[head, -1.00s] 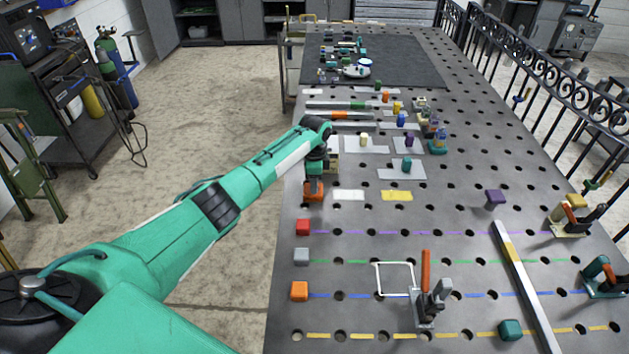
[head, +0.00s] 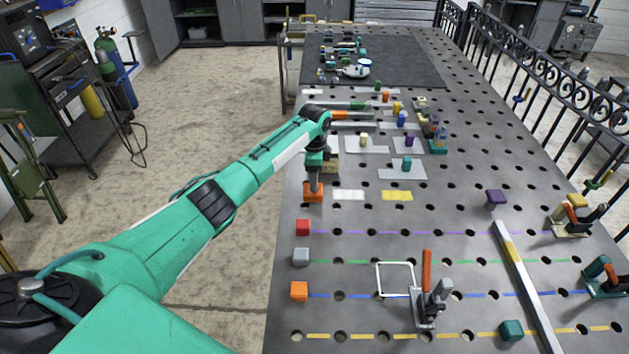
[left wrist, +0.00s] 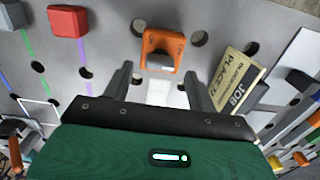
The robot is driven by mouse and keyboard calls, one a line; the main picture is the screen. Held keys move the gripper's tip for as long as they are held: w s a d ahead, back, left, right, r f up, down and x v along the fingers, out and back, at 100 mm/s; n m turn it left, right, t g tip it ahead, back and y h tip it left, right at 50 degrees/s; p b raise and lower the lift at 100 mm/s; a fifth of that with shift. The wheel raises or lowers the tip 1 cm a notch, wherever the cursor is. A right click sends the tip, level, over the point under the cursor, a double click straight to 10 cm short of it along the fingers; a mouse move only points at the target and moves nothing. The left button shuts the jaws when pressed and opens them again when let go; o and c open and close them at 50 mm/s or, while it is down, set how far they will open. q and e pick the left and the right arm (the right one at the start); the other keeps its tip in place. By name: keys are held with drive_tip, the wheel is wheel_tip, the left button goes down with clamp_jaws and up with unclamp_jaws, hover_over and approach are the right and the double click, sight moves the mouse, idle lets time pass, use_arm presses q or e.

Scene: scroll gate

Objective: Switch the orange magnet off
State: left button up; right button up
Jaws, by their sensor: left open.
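The orange magnet (head: 313,195) sits on the perforated table near its left edge. In the left wrist view the magnet (left wrist: 159,44) shows its orange body with dark marks on top and a grey block-like part at its near side. The marks are too small to read. My right gripper is not in view.
A red block (head: 303,227), a grey block (head: 301,257) and an orange block (head: 299,291) line the left edge nearer me. A yellow job placard (left wrist: 238,83) stands close beside the right finger. White (head: 348,195) and yellow (head: 397,196) plates lie right of the magnet.

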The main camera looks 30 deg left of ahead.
use_arm(q)
wheel_tip(320, 180, up, 11)
drive_tip(key=b, duration=0.2)
drive_tip(key=shift+f, duration=0.1)
idle(0.5)
